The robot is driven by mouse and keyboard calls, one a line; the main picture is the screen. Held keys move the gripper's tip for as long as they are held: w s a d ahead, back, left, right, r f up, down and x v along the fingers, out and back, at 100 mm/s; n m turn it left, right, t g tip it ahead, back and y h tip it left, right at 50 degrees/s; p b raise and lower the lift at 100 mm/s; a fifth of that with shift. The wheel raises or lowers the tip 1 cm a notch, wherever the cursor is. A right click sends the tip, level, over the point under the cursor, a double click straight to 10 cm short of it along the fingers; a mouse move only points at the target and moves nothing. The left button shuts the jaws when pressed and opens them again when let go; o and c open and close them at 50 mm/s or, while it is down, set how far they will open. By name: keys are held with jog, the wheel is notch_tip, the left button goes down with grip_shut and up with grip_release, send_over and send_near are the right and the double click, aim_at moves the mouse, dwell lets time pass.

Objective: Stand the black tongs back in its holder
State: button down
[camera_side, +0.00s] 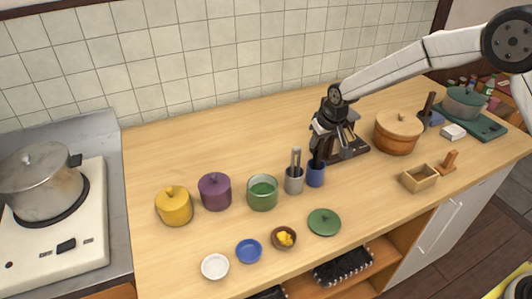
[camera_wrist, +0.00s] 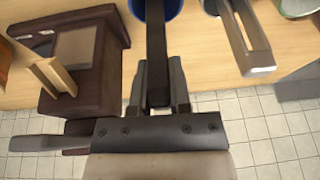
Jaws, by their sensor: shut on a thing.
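My gripper (camera_side: 322,136) is shut on the black tongs (camera_wrist: 156,55), gripping them by the upper part. The tongs (camera_side: 317,157) hang about upright with their lower end at the mouth of the blue holder (camera_side: 316,175). In the wrist view the tongs run from my gripper (camera_wrist: 158,100) up to the blue holder (camera_wrist: 177,8) at the top edge. Their lower tip is hidden, so I cannot tell how deep they reach.
A grey holder (camera_side: 294,182) with steel tongs (camera_side: 296,158) stands close left of the blue holder. A dark brown stand (camera_side: 354,146) is close behind right. A lidded wooden pot (camera_side: 397,137) stands farther right.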

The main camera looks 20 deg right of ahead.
jog(key=shift+f, duration=0.45)
dwell(0.3)
grip_release()
jog(key=shift+r, duration=0.15)
dwell(0.7)
jog(key=shift+r, duration=3.35)
jog(key=shift+s, duration=0.15)
jog(key=s+d+f, duration=0.1)
jog(key=s+d, duration=0.2)
jog(key=s, duration=1.1)
jog(key=s+d+f+g, duration=0.1)
jog(key=s+d, duration=0.3)
jog(key=s, duration=1)
jog(key=shift+h, duration=0.3)
